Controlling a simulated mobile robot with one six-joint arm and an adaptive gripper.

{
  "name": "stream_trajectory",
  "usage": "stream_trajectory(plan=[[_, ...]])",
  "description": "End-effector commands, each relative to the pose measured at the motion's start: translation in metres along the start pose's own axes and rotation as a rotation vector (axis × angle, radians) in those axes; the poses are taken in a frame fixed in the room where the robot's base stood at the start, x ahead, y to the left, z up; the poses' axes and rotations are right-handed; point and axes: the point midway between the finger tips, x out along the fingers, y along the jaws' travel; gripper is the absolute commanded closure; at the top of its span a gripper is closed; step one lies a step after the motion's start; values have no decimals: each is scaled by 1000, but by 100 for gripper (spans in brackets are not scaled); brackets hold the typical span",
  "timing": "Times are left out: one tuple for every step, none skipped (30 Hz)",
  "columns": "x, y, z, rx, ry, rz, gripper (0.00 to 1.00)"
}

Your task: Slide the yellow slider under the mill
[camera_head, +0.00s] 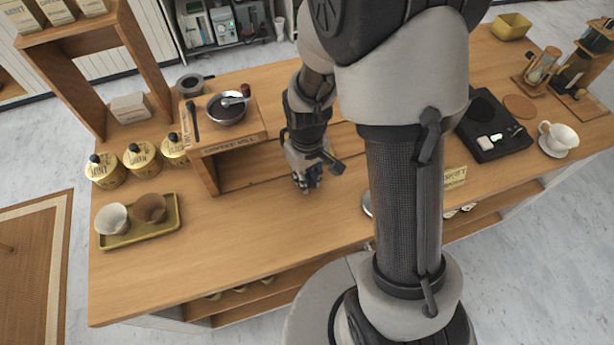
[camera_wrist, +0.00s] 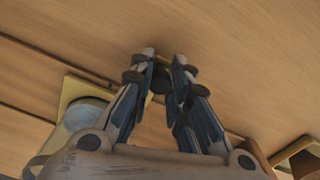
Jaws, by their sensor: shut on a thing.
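The mill (camera_head: 228,118) is a wooden stand with a round dark bowl and a crank on top, and an open space under it. My gripper (camera_head: 308,182) is low over the counter, just right of that space. In the wrist view my gripper (camera_wrist: 160,80) is shut on a small dark round knob (camera_wrist: 160,77), with a bit of yellow behind it. The yellow slider (camera_wrist: 72,90) shows at the left behind my fingers, with a blue-grey round cup (camera_wrist: 85,113) on it. My fingers and gripper body hide much of the slider. I cannot make it out in the head view.
Several yellow canisters (camera_head: 142,158) stand left of the mill, and a tray (camera_head: 160,238) with two cups is at the front left. A black scale (camera_head: 492,125) is at the right. The front middle of the counter is clear.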

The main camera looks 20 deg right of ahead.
Motion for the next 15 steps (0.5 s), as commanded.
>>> stream_trajectory(plan=[[0, 0, 0, 0, -1, 0, 100], [0, 0, 0, 0, -1, 0, 100], [0, 0, 1, 0, -2, 0, 100], [0, 0, 1, 0, -2, 0, 100], [0, 0, 1, 0, -2, 0, 100], [0, 0, 1, 0, -2, -1, 100], [0, 0, 1, 0, -2, -1, 100], [0, 0, 1, 0, -2, -1, 100], [0, 0, 1, 0, -2, -1, 100], [0, 0, 1, 0, -3, -1, 100], [0, 0, 1, 0, -3, -1, 100], [0, 0, 1, 0, -3, -1, 100], [0, 0, 1, 0, -3, -1, 100], [0, -1, 1, 0, -3, -1, 100], [0, -4, 0, -2, -3, -1, 100]])
